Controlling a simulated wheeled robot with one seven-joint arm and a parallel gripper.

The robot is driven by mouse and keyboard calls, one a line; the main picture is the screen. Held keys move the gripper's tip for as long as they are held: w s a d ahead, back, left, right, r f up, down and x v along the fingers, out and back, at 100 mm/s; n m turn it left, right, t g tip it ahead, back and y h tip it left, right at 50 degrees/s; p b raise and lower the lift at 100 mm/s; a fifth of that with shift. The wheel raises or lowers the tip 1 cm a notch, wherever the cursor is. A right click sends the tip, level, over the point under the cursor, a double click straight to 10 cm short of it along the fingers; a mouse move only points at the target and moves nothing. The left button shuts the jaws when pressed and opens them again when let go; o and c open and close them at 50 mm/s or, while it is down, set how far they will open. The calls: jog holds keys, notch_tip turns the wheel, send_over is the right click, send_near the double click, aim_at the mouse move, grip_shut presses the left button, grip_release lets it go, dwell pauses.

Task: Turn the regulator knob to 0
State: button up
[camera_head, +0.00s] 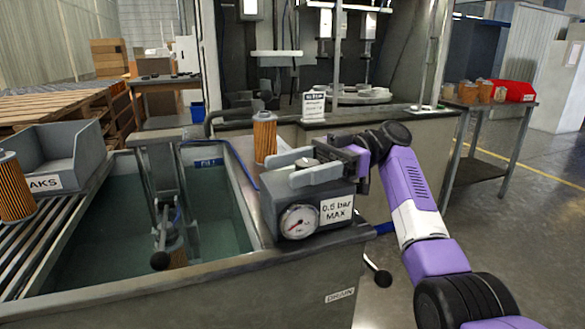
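The regulator is a grey box (268,208) on the right rim of the tank. Its front carries a round white gauge (299,222) with a red mark or needle, too small to read, and a label (336,209) reading "0.5 bar MAX". The regulator knob (306,162) shows as a small round top above the box. My gripper (306,166) reaches in from the right, with one pale finger behind the knob and one in front. The fingers are apart with the knob between them; whether they press on it is unclear. The near finger hides the knob's lower part and any scale.
An orange filter cartridge (264,138) stands just behind the regulator. The tank (96,215) with a lever clamp (161,240) lies left. A grey bin (62,152) and another cartridge (14,190) are at far left. A black-ball lever (381,277) sticks out below my arm.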

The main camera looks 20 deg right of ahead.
aim_at(318, 162)
jog(key=shift+v, duration=3.9)
